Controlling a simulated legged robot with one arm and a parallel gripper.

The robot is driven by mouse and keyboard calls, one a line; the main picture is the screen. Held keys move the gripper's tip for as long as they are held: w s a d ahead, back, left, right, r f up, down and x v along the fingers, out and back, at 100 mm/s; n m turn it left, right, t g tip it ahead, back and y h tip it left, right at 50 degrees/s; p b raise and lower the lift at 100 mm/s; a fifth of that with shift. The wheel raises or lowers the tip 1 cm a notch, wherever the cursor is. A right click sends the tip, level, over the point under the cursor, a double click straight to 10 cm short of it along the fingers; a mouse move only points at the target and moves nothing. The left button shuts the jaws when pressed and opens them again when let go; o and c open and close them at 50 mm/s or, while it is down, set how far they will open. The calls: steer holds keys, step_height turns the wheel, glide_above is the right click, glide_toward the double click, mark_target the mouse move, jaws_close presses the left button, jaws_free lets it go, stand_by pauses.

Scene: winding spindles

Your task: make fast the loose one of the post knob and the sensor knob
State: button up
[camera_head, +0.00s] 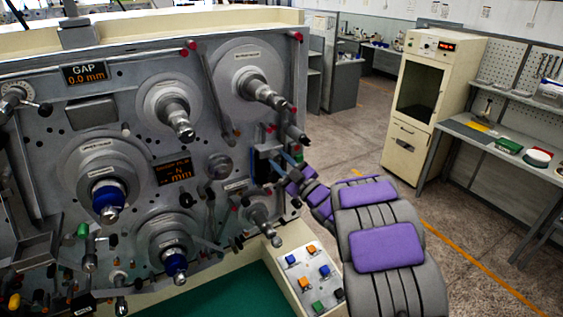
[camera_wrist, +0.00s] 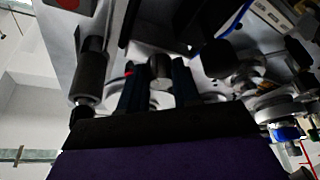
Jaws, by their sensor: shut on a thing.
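My gripper (camera_head: 277,166) is at the right edge of the grey machine panel (camera_head: 125,140) in the head view, beside a dark block there. In the wrist view, the two dark fingers of my gripper (camera_wrist: 158,92) stand on either side of a short grey round knob (camera_wrist: 159,67) and are shut on it. The frames do not show clearly whether this is the post knob or the sensor knob. No label near it is readable, and its far end is in shadow. I cannot tell from the picture which knob is loose.
Several spindles stick out of the panel, among them a large one (camera_head: 262,92) at upper right and a blue-collared one (camera_head: 108,198). A dark cylinder (camera_wrist: 92,75) is close left of my fingers. A button box (camera_head: 305,280) stands below. Floor (camera_head: 375,135) is clear to the right.

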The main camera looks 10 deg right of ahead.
steer(key=m, duration=0.1)
steer(key=m+t+h, duration=0.1)
steer(key=m, duration=0.1)
steer(key=shift+a+f+m, duration=0.1)
steer(key=shift+a+m, duration=0.05)
steer(key=shift+m, duration=0.15)
steer(key=shift+r+m+t+h, duration=0.25)
steer(key=shift+m+t+h, duration=0.05)
steer(key=o, duration=1.1)
steer(key=shift+a, duration=0.1)
steer(key=shift+c, duration=0.2)
steer(key=shift+f, duration=0.1)
steer(key=b+v, duration=0.5)
steer(key=v, duration=1.2)
steer(key=shift+f, duration=0.1)
